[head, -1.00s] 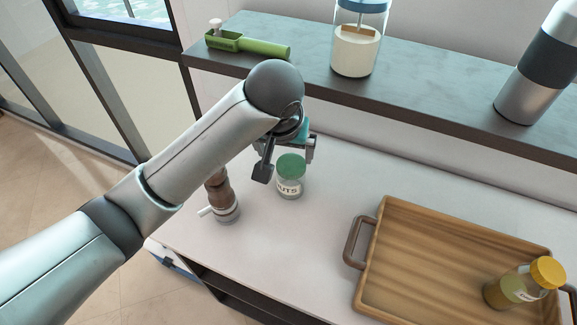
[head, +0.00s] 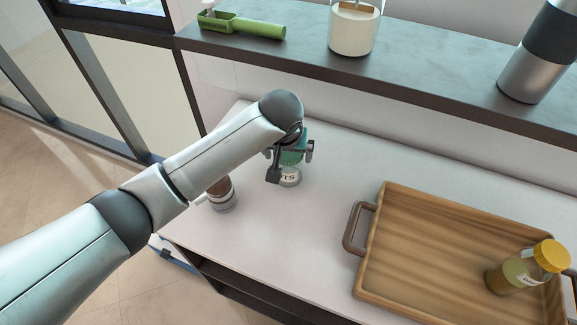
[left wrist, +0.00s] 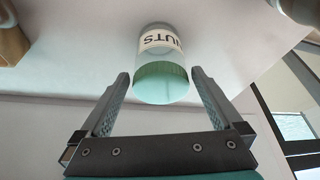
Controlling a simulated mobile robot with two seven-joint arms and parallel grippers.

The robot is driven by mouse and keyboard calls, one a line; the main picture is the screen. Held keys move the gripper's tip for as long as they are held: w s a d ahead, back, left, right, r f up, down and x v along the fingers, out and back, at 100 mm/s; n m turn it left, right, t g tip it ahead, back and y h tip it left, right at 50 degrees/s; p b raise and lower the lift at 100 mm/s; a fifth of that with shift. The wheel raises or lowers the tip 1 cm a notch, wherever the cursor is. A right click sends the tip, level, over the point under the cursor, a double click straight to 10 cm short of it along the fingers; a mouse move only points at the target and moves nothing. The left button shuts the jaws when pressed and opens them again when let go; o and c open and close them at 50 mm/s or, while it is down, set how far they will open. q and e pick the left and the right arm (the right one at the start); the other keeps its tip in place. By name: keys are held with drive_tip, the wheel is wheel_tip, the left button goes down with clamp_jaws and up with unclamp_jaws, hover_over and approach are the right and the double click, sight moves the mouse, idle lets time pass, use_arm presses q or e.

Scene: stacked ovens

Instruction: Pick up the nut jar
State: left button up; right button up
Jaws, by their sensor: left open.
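The nut jar (head: 290,176) stands on the white counter, a clear jar with a green lid and a label ending in "TS". My left gripper (head: 291,161) is over it, with its fingers on either side of the lid, and hides part of the jar. In the left wrist view the jar (left wrist: 161,62) shows its "NUTS" label and green lid end between the open fingertips of the left gripper (left wrist: 160,78). A gap shows beside each finger, so the jar is not clamped. My right gripper is not in view.
A brown grinder (head: 221,193) stands close left of the jar. A wooden tray (head: 420,235) holding a yellow-lidded jar (head: 530,268) lies at the right. A grey shelf (head: 430,85) with a glass canister (head: 354,30) and steel bottle (head: 538,55) runs behind. The counter's front middle is clear.

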use_arm(q)
drive_tip(key=shift+b+x, duration=0.3)
drive_tip(key=shift+x, duration=1.4)
drive_tip(key=shift+c, duration=0.2)
drive_tip(key=c, duration=1.3)
drive_tip(key=shift+r, duration=0.1)
